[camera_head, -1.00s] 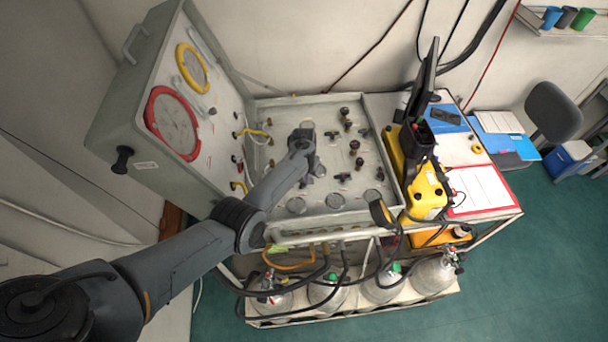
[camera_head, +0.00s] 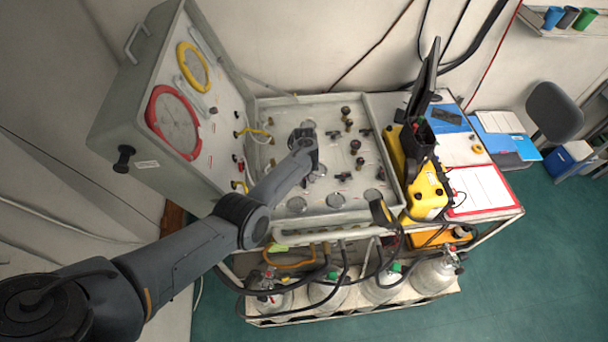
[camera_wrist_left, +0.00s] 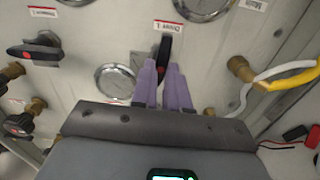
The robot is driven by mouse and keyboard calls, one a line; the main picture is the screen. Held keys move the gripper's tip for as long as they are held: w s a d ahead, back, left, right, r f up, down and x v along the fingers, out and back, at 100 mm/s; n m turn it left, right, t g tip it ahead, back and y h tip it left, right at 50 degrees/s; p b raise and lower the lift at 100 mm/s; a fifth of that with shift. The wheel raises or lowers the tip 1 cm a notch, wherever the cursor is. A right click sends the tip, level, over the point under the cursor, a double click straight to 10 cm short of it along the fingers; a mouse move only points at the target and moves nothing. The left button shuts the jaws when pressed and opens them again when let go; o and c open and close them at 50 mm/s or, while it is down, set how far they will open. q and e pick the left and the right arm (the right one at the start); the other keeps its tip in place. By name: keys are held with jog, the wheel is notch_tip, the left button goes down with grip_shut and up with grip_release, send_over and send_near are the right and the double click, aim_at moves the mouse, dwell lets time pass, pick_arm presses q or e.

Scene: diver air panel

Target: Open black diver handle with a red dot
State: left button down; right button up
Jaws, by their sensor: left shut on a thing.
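The black diver handle (camera_wrist_left: 164,47) with a red mark shows in the left wrist view, below a label reading "Diver" (camera_wrist_left: 168,27). My left gripper (camera_wrist_left: 161,72) has its two purple fingers on either side of the handle's lower part and is shut on it. The handle points nearly straight up in that view. In the head view my left gripper (camera_head: 303,143) is over the left part of the flat grey panel (camera_head: 326,184), and it hides the handle. My right gripper is not in view.
Another black handle (camera_wrist_left: 34,52) lies sideways at the left of the wrist view. Round gauges (camera_wrist_left: 116,80) and brass fittings (camera_wrist_left: 241,68) with hoses surround the gripper. The upright gauge panel (camera_head: 200,110) stands close on the left, and a yellow case (camera_head: 428,190) on the right.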

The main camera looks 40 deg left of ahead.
pick_arm(q)
jog(key=c, duration=1.1)
grip_release()
jog(key=shift+r, duration=0.1)
jog(key=shift+r, duration=0.25)
jog(key=shift+r+p, duration=0.95)
jog(key=shift+r, duration=4.1)
jog(key=shift+f, duration=0.1)
